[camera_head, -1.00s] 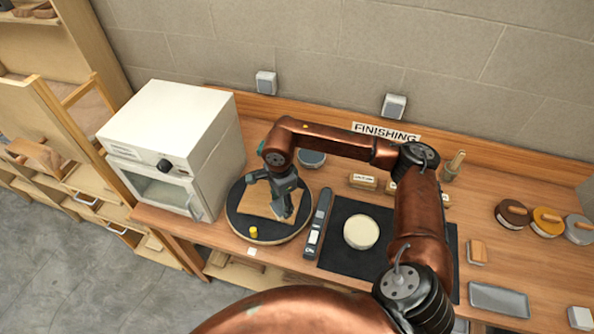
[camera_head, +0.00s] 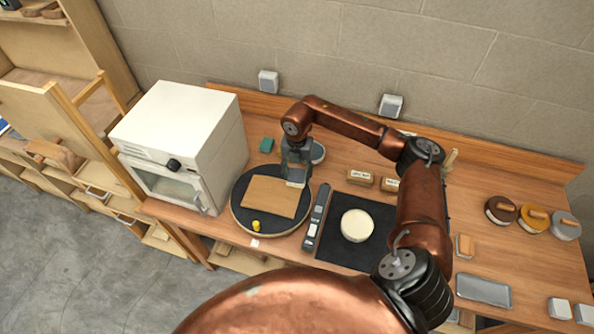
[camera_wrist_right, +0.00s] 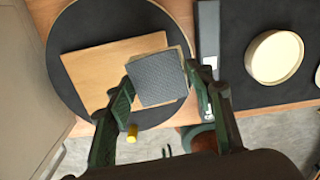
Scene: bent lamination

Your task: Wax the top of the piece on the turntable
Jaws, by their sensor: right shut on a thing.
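The piece is a light-brown, flat-looking wooden board (camera_head: 268,199) on the round black turntable (camera_head: 240,212). It also shows in the right wrist view (camera_wrist_right: 90,75). My right gripper (camera_head: 296,170) is shut on a small block with a dark grey textured face and a pale edge; the block (camera_wrist_right: 157,78) shows between the fingers in the right wrist view. In the head view the block is by the board's back right corner. I cannot tell whether it touches the board. A yellow peg (camera_head: 256,225) stands at the turntable's front. My left gripper is out of view.
A white oven (camera_head: 180,140) stands left of the turntable. A dark elongated tool (camera_head: 317,217) lies right of it, beside a black mat (camera_head: 335,245) with a round cream disc (camera_head: 357,225). Labelled blocks (camera_head: 360,178) stand behind. Several round handled pads, including a yellow one (camera_head: 534,219), sit far right.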

